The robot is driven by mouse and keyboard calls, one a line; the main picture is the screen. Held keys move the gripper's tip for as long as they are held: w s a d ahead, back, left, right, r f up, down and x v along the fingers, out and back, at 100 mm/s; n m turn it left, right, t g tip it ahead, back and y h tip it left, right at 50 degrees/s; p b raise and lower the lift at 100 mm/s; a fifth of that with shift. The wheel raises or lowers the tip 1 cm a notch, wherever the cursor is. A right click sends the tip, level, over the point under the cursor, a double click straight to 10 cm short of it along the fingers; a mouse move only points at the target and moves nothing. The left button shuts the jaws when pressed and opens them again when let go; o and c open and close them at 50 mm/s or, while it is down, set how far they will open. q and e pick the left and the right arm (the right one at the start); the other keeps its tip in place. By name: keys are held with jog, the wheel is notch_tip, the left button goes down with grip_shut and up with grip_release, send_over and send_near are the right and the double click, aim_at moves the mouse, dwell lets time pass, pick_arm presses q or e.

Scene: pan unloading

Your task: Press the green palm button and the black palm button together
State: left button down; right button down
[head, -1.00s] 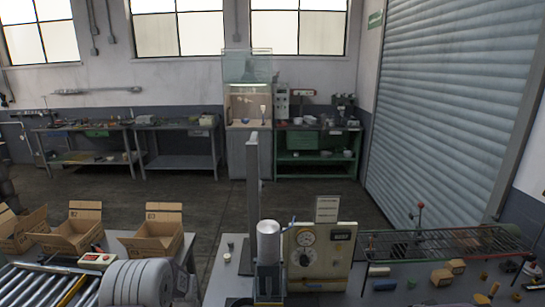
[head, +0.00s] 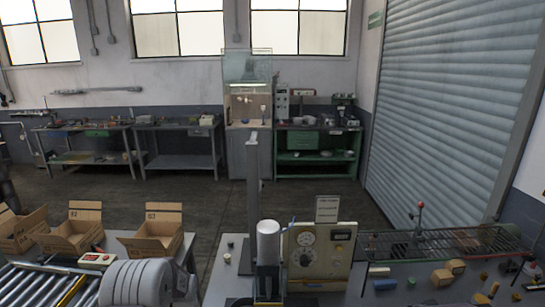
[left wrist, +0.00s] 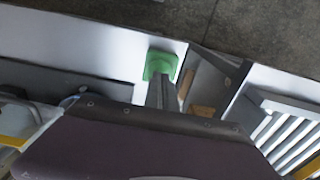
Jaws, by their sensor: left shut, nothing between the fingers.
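The green palm button (left wrist: 161,64), a bright green block-like shape, stands on a pale surface in the left wrist view. My left gripper (left wrist: 161,82) is shut and empty there, with its fingertips right at the button's near side and overlapping it in the picture. Whether they touch it I cannot tell. I cannot make out the black palm button in either view. The head view shows neither gripper clearly.
A bench holds a grey column (head: 252,205), a pale cylinder (head: 268,243) and a dial panel (head: 320,252). A wire rack (head: 450,241) and small loose parts lie to the right. Open cartons (head: 157,232) and a roller conveyor (head: 38,285) are at left.

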pick_arm(q)
jog(key=shift+f+b, duration=0.5)
jog(key=shift+f, duration=0.2)
pick_arm(e)
jog(key=shift+f, duration=0.5)
pick_arm(q)
jog(key=shift+r+p, duration=0.3)
pick_arm(e)
jog(key=shift+r, duration=0.3)
pick_arm(q)
jog(key=shift+s, duration=0.1)
jog(key=shift+w+f, duration=0.1)
jog(key=shift+w, duration=0.15)
jog(key=shift+s, duration=0.2)
pick_arm(e)
jog(key=w+d+f, duration=0.2)
jog(key=w+f, duration=0.1)
jog(key=w, duration=0.5)
jog(key=w+d+f+g, duration=0.1)
jog(key=w+d+f, duration=0.1)
jog(key=w, duration=0.7)
jog(key=shift+w+d+f, duration=0.15)
jog(key=shift+d+f, duration=0.25)
jog(key=shift+d, duration=0.1)
